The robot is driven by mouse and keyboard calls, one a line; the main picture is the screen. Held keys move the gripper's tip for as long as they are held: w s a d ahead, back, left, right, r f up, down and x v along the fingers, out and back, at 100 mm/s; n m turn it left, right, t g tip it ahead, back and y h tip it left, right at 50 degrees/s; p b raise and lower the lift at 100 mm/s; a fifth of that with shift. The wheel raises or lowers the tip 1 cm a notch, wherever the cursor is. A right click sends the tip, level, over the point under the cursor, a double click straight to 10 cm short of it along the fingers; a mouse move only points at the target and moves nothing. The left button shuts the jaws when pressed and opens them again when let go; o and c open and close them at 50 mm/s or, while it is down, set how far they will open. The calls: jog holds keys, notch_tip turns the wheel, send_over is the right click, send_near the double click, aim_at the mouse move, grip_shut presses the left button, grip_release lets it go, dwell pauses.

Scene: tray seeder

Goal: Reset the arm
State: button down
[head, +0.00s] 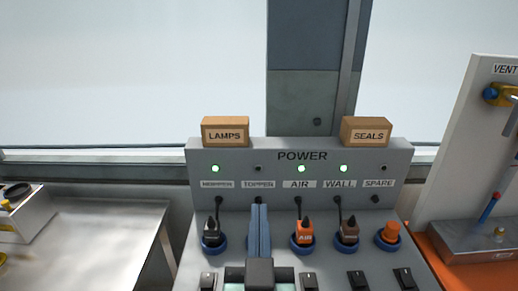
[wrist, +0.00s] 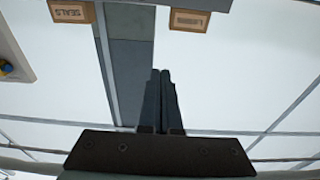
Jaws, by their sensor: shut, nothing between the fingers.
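My gripper (head: 260,207) is in front of the grey power panel (head: 230,150) in the head view, with its fingers pointing up. The fingers are together and hold nothing. They cover the socket under the TOPPER label. In the wrist view my gripper (wrist: 161,72) also shows with both dark fingers side by side, against the pale wall and a grey post (wrist: 128,60). The view there is upside down.
LAMPS (head: 225,132) and SEALS (head: 366,132) boxes sit on top of the panel. A metal table (head: 100,225) is left, a VENT panel (head: 468,150) right.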

jog(key=s+r+t+p, duration=0.1)
jog(key=s+r+t, duration=0.1)
jog(key=r, duration=1)
jog(key=s+r+t+p, duration=0.2)
jog(key=s+r+t, duration=0.1)
jog(key=r, duration=1)
jog(key=s+r+t+p, duration=0.2)
jog(key=s+r+t, duration=0.1)
jog(key=r, duration=0.9)
jog(key=shift+s+r, duration=0.35)
jog(key=shift+r, duration=0.05)
